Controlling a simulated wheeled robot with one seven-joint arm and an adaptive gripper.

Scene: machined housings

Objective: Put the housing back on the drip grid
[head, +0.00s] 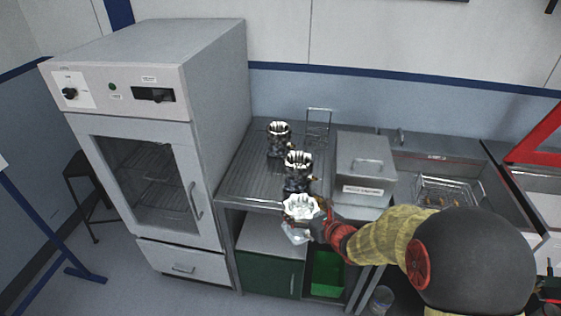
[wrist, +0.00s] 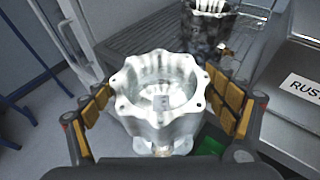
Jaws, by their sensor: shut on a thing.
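My gripper (head: 319,222) is shut on a pale, bright metal housing (head: 298,207) with a scalloped rim. In the wrist view, the gripper (wrist: 160,98) has its padded fingers on either side of this housing (wrist: 158,122), which is upright with its open top showing. The held housing is in front of the front edge of the drip grid (head: 243,182), a ribbed metal surface also seen in the wrist view (wrist: 135,45). Two darker housings stand upright on the grid: a rear one (head: 279,140) and a nearer one (head: 298,174).
A grey lidded, labelled box (head: 364,170) stands right of the grid, with a sink and wire basket (head: 447,190) beyond. A wire stand (head: 318,127) is at the back. A tall oven cabinet (head: 160,130) borders the left. The grid's left part is clear.

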